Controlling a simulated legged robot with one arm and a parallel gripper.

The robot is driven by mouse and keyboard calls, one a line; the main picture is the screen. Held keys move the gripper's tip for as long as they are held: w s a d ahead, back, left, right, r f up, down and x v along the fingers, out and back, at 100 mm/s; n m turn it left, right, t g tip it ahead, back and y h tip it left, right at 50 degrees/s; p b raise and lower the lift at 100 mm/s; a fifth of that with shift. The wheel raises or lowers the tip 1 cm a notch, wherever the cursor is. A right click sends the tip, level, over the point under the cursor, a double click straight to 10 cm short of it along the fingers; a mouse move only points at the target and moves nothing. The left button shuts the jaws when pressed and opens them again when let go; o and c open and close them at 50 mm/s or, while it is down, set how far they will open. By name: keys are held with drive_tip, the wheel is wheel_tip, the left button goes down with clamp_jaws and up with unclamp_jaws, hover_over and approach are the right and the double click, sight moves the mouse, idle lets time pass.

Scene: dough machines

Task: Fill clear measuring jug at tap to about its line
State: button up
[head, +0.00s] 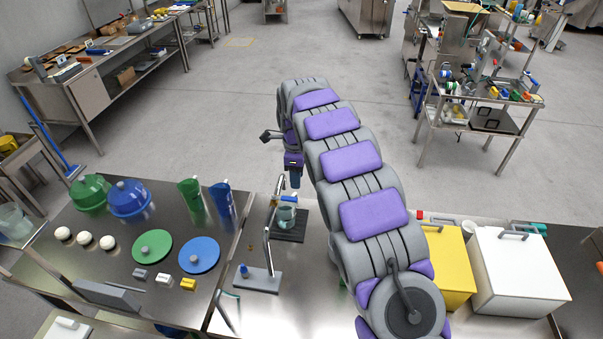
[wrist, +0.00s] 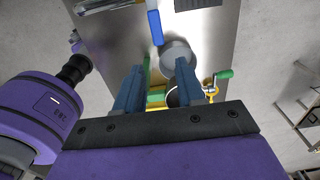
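The clear measuring jug (head: 286,217) stands upright on a dark mat (head: 291,234) on the steel counter, with a bluish tint inside. Its line and fill level are too small to read. The tap (head: 267,245) is a thin metal pipe on a grey base, left of and in front of the jug. My gripper (head: 295,179) hangs above and just behind the jug, apart from it. In the wrist view my gripper's two blue fingers (wrist: 160,68) are spread, with no held object clear between them. A grey round shape (wrist: 177,52) shows beyond them; I cannot tell if it is the jug.
Green (head: 186,196) and blue (head: 222,200) pitchers stand on the left table near two round lids. A yellow bin (head: 450,268) and a white bin (head: 515,275) stand right of my arm.

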sight(295, 199)
drive_tip(key=shift+a+f, duration=0.45)
drive_tip(key=shift+f, duration=0.3)
drive_tip(key=shift+d+f+b, duration=0.15)
drive_tip(key=shift+f+b, duration=1)
drive_tip(key=shift+f, duration=2.1)
drive_tip(key=shift+d+f, duration=0.3)
drive_tip(key=shift+d, duration=0.5)
drive_tip(key=shift+a, duration=0.1)
